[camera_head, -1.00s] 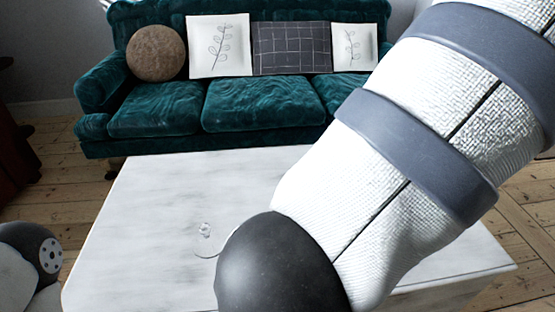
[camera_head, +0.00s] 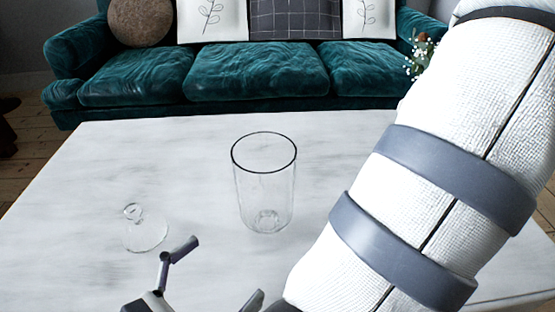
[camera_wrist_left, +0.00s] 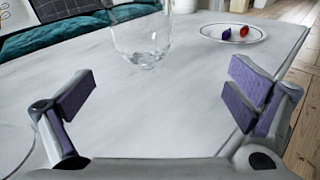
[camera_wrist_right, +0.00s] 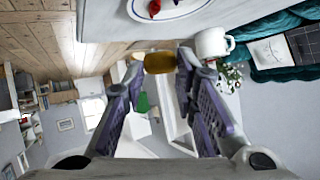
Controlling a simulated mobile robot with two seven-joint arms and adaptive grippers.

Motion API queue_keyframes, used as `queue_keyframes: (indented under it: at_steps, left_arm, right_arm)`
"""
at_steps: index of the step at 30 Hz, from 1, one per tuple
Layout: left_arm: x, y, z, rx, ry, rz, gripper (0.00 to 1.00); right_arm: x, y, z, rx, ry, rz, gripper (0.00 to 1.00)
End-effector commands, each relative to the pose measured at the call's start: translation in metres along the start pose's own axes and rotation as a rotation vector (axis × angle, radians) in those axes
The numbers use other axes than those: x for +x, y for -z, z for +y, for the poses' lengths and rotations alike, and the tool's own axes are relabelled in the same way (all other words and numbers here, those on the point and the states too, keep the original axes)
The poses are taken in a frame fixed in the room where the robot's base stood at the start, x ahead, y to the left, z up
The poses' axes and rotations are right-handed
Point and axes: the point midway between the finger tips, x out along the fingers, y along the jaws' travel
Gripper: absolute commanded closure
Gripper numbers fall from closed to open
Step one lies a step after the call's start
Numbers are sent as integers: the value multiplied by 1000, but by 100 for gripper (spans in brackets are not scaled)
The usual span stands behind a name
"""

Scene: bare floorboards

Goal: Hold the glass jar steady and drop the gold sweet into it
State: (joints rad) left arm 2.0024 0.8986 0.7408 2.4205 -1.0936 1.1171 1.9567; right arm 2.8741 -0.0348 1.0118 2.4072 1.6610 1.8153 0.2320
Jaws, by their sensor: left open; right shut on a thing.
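The clear glass jar (camera_head: 264,190) stands upright and open on the white table, and I see nothing in it. In the left wrist view the jar (camera_wrist_left: 142,40) is ahead, beyond the fingers. My left gripper (camera_head: 218,272) is open and empty, on the near side of the jar and apart from it; it also frames the left wrist view (camera_wrist_left: 158,98). The gold sweet (camera_wrist_right: 160,63) is between the fingertips of my right gripper (camera_wrist_right: 160,68), which is shut on it. The right gripper is hidden in the head view.
The glass lid (camera_head: 145,232) lies on the table left of the jar. A white plate (camera_wrist_left: 211,36) holds a purple sweet (camera_wrist_left: 225,35) and a red sweet (camera_wrist_left: 244,31). A white mug (camera_wrist_right: 211,44) is near the plate. My right arm covers the table's right side.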

Motion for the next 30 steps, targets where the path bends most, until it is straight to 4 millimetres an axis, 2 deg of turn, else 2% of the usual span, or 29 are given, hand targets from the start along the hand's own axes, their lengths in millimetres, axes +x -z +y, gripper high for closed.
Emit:
queue_keyframes:
  at_steps: [1, 5, 8, 21, 25, 30]
  left_arm:
    - [3, 6, 10, -35, -25, -31, 1]
    - [7, -6, 23, -79, -53, -90, 1]
    - [17, -10, 24, -81, -52, -98, 1]
    - [99, -17, 27, -80, -51, -93, 1]
    - [115, -17, 28, -81, -50, -90, 1]
    - [124, -19, 29, -82, -52, -90, 1]
  right_arm:
    - [9, -14, 2, -7, -3, -3, 87]
    - [12, -19, 3, -3, 0, -1, 87]
    - [11, -17, 2, 0, 1, 0, 87]
    - [14, -22, 3, -5, -2, -3, 87]
    - [15, -25, 4, -6, -4, -4, 87]
    - [16, -26, 4, -7, -4, -4, 87]
